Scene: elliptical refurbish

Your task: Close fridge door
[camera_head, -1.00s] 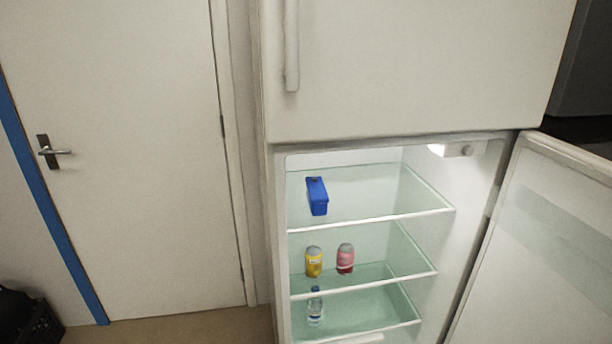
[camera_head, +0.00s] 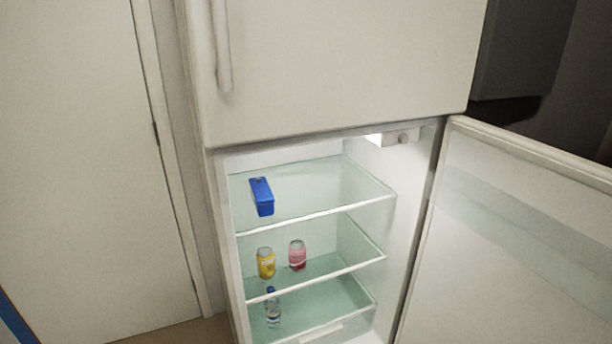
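The fridge (camera_head: 222,250) stands in the middle of the head view, with its lower compartment open. Its door (camera_head: 520,240) is swung wide open to the right, hinged at the compartment's right side, with its inner face showing. The door's lower and right parts run out of the picture. The upper compartment's door (camera_head: 340,70) is shut and has a vertical handle (camera_head: 222,45) at its left. Neither of my grippers shows in the view.
Inside the fridge are a blue box (camera_head: 262,196) on the top shelf, a yellow can (camera_head: 265,263) and a pink can (camera_head: 297,255) below, and a bottle (camera_head: 272,307) lower down. A white room door (camera_head: 80,170) is at left. A dark cabinet (camera_head: 525,50) is at right.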

